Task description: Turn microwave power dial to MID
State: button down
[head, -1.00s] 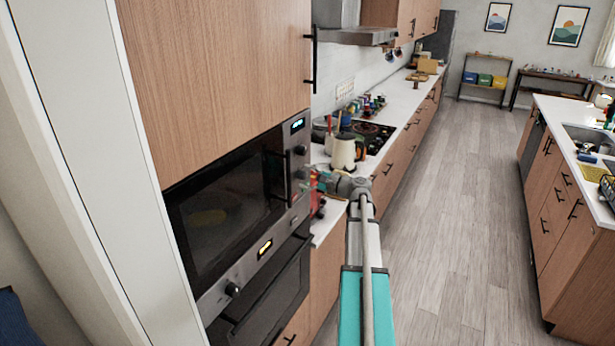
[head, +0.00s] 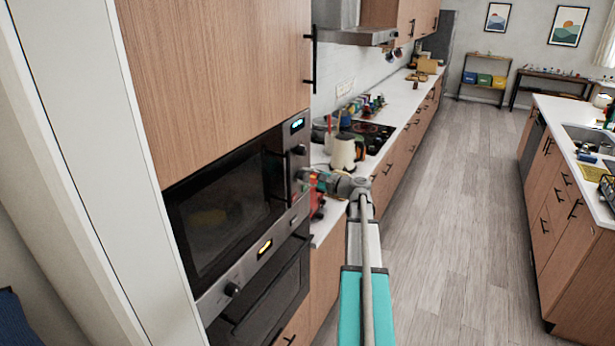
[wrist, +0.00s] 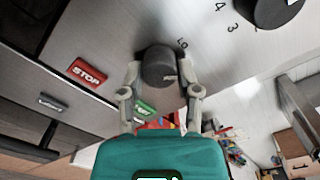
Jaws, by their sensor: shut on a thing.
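The built-in microwave (head: 228,215) is at the left in the head view, with a control panel along its right side. In the wrist view, a dark round dial (wrist: 160,68) on the metal panel sits between the fingers of my gripper (wrist: 161,80). The gripper is shut on this dial from both sides. My gripper (head: 303,176) reaches the panel's right side in the head view.
A red STOP button (wrist: 87,72) and a green button (wrist: 146,108) are close to the fingers. An oven (head: 268,300) is below the microwave. A kettle (head: 343,153) and small objects stand on the counter behind my gripper. The floor at right is open.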

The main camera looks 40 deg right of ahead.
jog(key=shift+m, duration=2.4)
jog(key=shift+r, duration=0.1)
jog(key=shift+c, duration=1.5)
grip_release()
jog(key=shift+s, duration=0.15)
jog(key=v, duration=1.1)
jog(key=shift+s+d, duration=0.2)
jog(key=shift+s, duration=0.1)
